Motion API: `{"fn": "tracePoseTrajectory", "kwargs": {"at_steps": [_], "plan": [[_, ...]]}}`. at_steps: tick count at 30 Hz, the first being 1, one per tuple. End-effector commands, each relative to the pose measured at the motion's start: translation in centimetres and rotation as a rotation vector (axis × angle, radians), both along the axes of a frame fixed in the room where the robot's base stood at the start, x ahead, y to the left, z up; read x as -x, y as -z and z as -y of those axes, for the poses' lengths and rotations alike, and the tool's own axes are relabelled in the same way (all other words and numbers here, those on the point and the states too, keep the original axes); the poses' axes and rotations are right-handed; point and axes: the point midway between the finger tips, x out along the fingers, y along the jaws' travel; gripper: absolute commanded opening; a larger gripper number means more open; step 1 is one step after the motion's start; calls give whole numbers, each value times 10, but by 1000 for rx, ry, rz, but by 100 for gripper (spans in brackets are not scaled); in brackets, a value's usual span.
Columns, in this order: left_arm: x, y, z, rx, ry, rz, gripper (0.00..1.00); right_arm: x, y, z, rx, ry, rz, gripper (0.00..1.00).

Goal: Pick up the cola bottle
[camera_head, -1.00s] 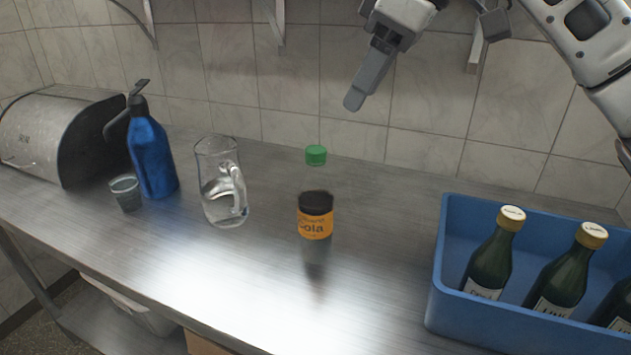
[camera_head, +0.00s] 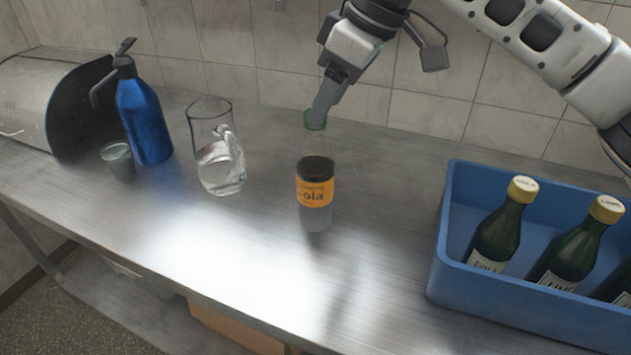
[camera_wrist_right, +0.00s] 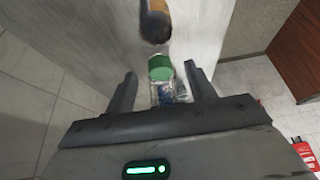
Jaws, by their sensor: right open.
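The cola bottle (camera_head: 315,192) stands upright mid-counter, with an orange "Cola" label and a dark band above it. Its green cap (camera_head: 313,124) seems to float above, as the neck is clear and hardly shows. My right gripper (camera_head: 321,110) comes down from the upper right, its fingers at the cap and partly covering it. In the right wrist view the two fingers (camera_wrist_right: 160,74) are apart, with the green cap (camera_wrist_right: 160,66) showing between them. The dark band and label (camera_wrist_right: 155,25) show above it there. Contact is not visible. My left gripper is out of view.
A glass pitcher (camera_head: 218,165) stands left of the bottle, with a blue bottle (camera_head: 144,125) and small cup (camera_head: 117,160) beyond. A blue crate (camera_head: 445,235) with several green bottles stands right. The tiled wall (camera_head: 420,100) is behind. The front counter is clear.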

Motion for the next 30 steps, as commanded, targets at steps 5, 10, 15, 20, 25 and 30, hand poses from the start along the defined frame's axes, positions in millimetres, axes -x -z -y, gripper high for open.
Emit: {"fn": "tracePoseTrajectory", "kwargs": {"at_steps": [5, 10, 15, 20, 25, 30], "plan": [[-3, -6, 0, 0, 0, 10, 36, -6, 23, -15, 3, 0, -2, 54], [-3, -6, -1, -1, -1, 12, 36, -8, 36, -20, 2, 0, -1, 54], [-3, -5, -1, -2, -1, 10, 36, -9, 37, -21, 1, 0, 0, 54], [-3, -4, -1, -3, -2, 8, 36, -8, 37, -21, 1, 0, 0, 24], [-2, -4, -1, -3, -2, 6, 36, -8, 37, -20, 1, 0, 0, 0], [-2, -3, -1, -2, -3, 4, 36, -9, 35, -21, -1, 0, 2, 0]]}}
